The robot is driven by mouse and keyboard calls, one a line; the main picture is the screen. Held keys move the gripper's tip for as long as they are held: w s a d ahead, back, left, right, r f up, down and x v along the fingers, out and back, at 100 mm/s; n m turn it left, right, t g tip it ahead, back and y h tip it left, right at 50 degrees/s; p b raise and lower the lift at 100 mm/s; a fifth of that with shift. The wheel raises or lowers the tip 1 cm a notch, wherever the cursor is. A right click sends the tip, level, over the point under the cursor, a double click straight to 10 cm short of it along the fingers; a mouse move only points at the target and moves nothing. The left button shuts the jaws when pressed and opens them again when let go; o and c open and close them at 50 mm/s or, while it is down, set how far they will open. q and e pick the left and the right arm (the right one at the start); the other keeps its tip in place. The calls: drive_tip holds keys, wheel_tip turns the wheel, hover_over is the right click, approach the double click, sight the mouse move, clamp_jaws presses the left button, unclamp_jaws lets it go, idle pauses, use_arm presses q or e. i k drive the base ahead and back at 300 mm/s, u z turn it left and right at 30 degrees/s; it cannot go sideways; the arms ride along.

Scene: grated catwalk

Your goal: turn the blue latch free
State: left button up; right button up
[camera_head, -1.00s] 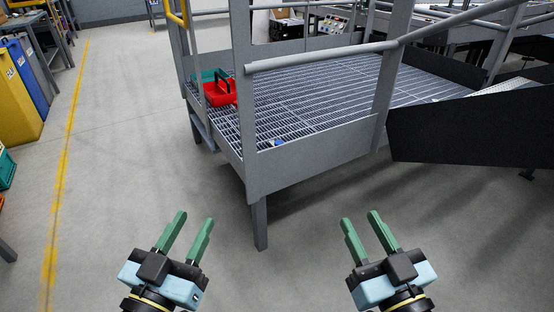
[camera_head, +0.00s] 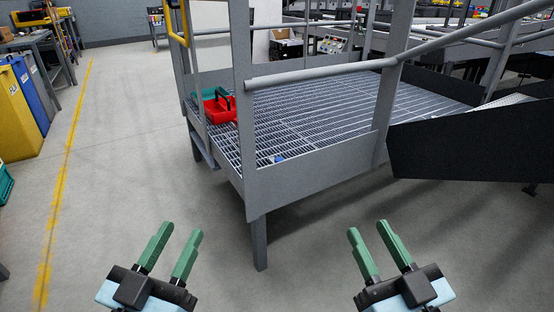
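A small blue thing (camera_head: 279,158), which may be the blue latch, sits on the catwalk's grating just behind the grey toe board; it is too small to make out its shape or position. My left gripper (camera_head: 171,245) is open and empty in front of the platform, low in the picture. My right gripper (camera_head: 371,243) is open and empty at the lower right. Both are well apart from the platform and the blue thing.
The grated platform (camera_head: 330,108) has grey posts, rails and a toe board (camera_head: 310,172). A red tool carrier (camera_head: 220,108) stands at its left edge by a green container (camera_head: 205,94). A dark ramp side (camera_head: 470,135) juts right. Bins (camera_head: 15,110) stand far left; the floor before me is clear.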

sight(276, 159)
drive_tip(key=u, duration=0.5)
drive_tip(key=i, duration=1.65)
drive_tip(key=z, duration=0.15)
